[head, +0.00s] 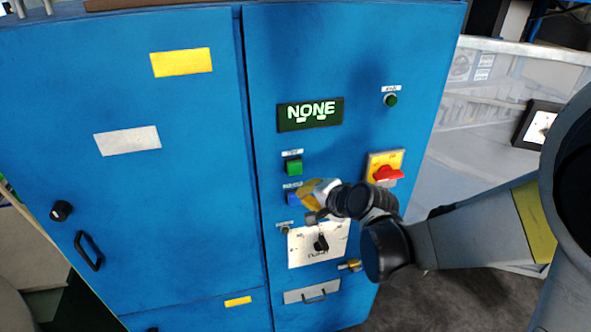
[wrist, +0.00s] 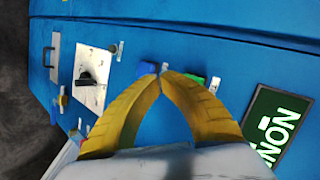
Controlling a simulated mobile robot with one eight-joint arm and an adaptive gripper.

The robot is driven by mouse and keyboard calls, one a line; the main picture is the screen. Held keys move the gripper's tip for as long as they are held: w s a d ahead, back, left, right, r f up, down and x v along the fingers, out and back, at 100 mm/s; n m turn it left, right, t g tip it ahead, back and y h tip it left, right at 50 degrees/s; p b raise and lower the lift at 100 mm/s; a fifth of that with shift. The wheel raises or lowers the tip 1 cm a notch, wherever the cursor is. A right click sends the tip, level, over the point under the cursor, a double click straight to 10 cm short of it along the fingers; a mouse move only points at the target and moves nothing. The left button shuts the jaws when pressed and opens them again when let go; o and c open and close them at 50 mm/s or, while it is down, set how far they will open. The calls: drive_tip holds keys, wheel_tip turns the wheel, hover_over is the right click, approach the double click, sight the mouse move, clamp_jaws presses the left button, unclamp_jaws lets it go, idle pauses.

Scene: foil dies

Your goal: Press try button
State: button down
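A blue cabinet (head: 350,60) carries a control panel. A green square button (head: 294,167) sits below the dark display (head: 310,114), which reads NONE. A blue button (head: 292,198) sits below the green one, partly covered by my gripper. The small labels are too blurred to read, so I cannot tell which is the try button. My gripper (wrist: 163,70) has its yellow fingertips together, with nothing visible between them. In the wrist view the tips overlap the edge of the blue button (wrist: 146,69); contact is unclear. The green button (wrist: 214,84) is partly hidden behind the right finger.
A red switch on a yellow plate (head: 399,156) sits right of my gripper. A small green button (head: 391,100) is at the upper right. A white plate with a black knob (head: 335,240) and a drawer handle (head: 316,296) lie below.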

drive_tip(key=w+a, duration=0.2)
drive_tip(key=w, duration=0.4)
drive_tip(key=shift+w, duration=0.15)
idle(1.3)
drive_tip(key=shift+w+b, duration=0.4)
drive_tip(key=shift+w+a, duration=0.2)
drive_tip(key=shift+w, duration=0.3)
idle(0.7)
drive_tip(key=shift+s, duration=0.15)
drive_tip(key=shift+s+d+b, duration=0.3)
drive_tip(key=shift+s+b, duration=0.1)
drive_tip(key=shift+s, duration=0.4)
drive_tip(key=shift+s+d, duration=0.25)
drive_tip(key=shift+s, duration=0.55)
drive_tip(key=shift+s+d, duration=0.2)
drive_tip(key=shift+s, duration=0.6)
drive_tip(key=shift+s+d, duration=0.25)
drive_tip(key=shift+s, duration=0.55)
